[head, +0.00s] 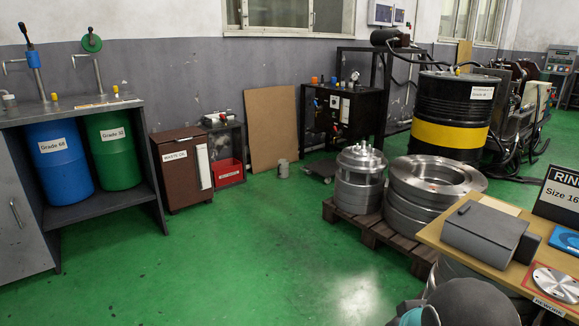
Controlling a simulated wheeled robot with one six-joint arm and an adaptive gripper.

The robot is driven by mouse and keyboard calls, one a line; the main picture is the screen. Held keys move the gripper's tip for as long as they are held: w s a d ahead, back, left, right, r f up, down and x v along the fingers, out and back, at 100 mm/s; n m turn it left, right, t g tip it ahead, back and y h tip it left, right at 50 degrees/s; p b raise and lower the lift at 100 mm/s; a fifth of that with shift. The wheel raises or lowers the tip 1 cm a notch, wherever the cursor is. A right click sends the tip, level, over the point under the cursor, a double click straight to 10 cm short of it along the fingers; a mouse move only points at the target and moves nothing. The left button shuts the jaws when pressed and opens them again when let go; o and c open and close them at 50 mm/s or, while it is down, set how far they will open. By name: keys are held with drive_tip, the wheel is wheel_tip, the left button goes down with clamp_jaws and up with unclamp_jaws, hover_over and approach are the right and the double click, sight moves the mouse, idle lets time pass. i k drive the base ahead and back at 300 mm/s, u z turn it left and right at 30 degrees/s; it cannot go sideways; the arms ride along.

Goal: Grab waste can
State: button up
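A small grey can (283,168) stands upright on the green floor, in front of a brown board leaning on the wall. No label can be read on it, so I cannot tell for sure that it is the waste can. A brown cabinet labelled WASTE OIL (178,182) stands to its left, with a white panel on its right part. My gripper is not in view; only a dark rounded part of my arm shows at the bottom right.
A red bin (228,173) sits on a small rack. A bench with blue (58,172) and green drums (113,160) stands left. A pallet (372,229) with metal rings and a worktable (455,241) stand right. The middle floor is clear.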

sight(283, 164)
drive_tip(key=u, duration=0.05)
drive_tip(key=i, duration=2.25)
drive_tip(key=u, duration=0.35)
drive_tip(key=i, duration=2.9)
drive_tip(key=u, duration=0.2)
